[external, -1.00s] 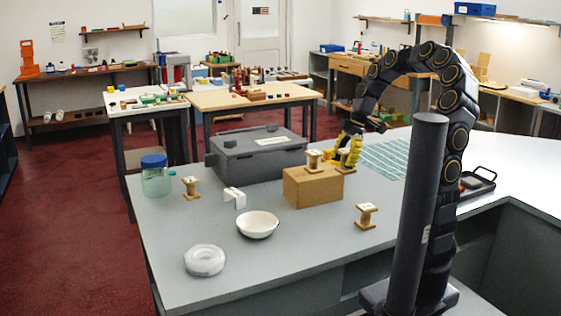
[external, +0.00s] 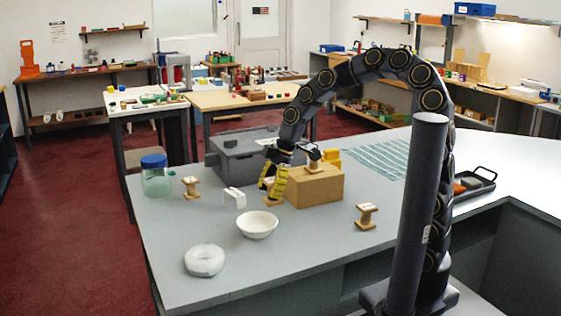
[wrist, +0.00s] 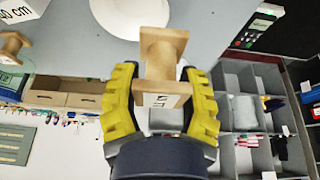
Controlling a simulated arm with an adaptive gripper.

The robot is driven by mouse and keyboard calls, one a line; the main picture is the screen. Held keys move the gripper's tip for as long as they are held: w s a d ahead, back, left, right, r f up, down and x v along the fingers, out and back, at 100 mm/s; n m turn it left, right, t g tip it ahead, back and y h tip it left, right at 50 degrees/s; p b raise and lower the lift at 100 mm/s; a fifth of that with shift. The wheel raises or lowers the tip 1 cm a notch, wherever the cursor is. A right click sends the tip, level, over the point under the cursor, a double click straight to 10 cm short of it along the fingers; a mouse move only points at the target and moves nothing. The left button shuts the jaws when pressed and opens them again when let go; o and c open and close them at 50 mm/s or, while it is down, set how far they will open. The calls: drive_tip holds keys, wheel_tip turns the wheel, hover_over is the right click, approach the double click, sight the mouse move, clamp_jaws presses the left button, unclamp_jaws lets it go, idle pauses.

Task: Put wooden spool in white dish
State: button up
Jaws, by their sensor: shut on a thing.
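My gripper (external: 273,184), with yellow fingers, is shut on a wooden spool (external: 273,202) at the left end of the cardboard box (external: 318,188). In the wrist view the held spool (wrist: 160,62) sits between the two fingers (wrist: 160,100), its labelled end toward me. The white dish (external: 257,226) is empty on the counter, nearer the camera and slightly left of the held spool. A white round shape at the top of the wrist view looks like this dish (wrist: 130,12). Other spools stand on the box (external: 314,163), at the left (external: 191,187) and at the right (external: 366,216).
A grey case (external: 228,150) lies behind the gripper.

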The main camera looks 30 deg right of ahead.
drive_tip(key=w+f, duration=0.1)
drive_tip(key=f, duration=0.1)
drive_tip(key=w+a+f, duration=0.2)
drive_tip(key=w+f, duration=0.1)
drive_tip(key=shift+a+f, duration=0.25)
drive_tip(key=shift+f, duration=0.1)
drive_tip(key=shift+w+f, duration=0.15)
drive_tip(key=shift+f, duration=1.5)
drive_tip(key=shift+f, duration=0.1)
drive_tip(key=o, duration=1)
drive_tip(key=shift+o, duration=0.2)
drive_tip(key=v, duration=1.2)
drive_tip(key=s+d+m+g+h, duration=0.1)
drive_tip(key=s+d+m+h, duration=0.1)
drive_tip(key=s+d+m, duration=0.6)
drive_tip(key=s+d+m+h, duration=0.2)
drive_tip(key=s+d+m, duration=0.6)
drive_tip(key=s, duration=0.9)
drive_tip(key=shift+d+f+m+g, duration=0.15)
drive_tip(key=shift+d+m+g, duration=0.25)
drive_tip(key=shift+m, duration=0.6)
